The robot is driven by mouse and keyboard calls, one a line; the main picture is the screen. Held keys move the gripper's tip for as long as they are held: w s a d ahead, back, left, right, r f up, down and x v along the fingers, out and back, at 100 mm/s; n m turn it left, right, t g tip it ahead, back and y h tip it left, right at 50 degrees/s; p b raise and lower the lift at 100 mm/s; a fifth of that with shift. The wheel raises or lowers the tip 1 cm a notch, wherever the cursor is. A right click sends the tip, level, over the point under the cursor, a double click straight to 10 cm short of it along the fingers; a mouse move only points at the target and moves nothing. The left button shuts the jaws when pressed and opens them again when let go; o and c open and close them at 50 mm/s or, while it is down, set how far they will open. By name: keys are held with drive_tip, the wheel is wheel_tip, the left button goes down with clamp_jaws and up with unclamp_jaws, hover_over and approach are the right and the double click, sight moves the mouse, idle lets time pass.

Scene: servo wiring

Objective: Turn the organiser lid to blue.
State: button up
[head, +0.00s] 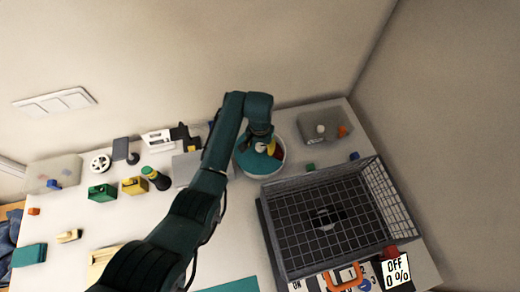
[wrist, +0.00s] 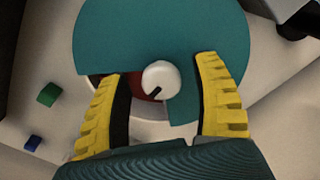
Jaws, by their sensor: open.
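The organiser (head: 250,173) is a round white tub at the back of the table in the head view. Its lid is a teal disc (wrist: 160,28) in the wrist view, with a wedge cut out at the lower left. A white knob (wrist: 160,79) with a black mark sits at the lid's centre. Dark red (wrist: 138,87) shows through the cut-out, with a pale area below; no blue shows there. My gripper (wrist: 158,70) is open with yellow fingers either side of the knob, apart from it. The left finger hides part of the cut-out.
A black wire basket (head: 325,215) stands close at the right. Green (head: 102,192) and yellow (head: 134,185) blocks and a dark green cylinder (head: 156,178) lie at the left. A grey bin (head: 325,127) is behind right. Small green (wrist: 49,94) and blue (wrist: 33,142) blocks lie beside the organiser.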

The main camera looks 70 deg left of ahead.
drive_tip(key=shift+f, duration=0.75)
clamp_jaws()
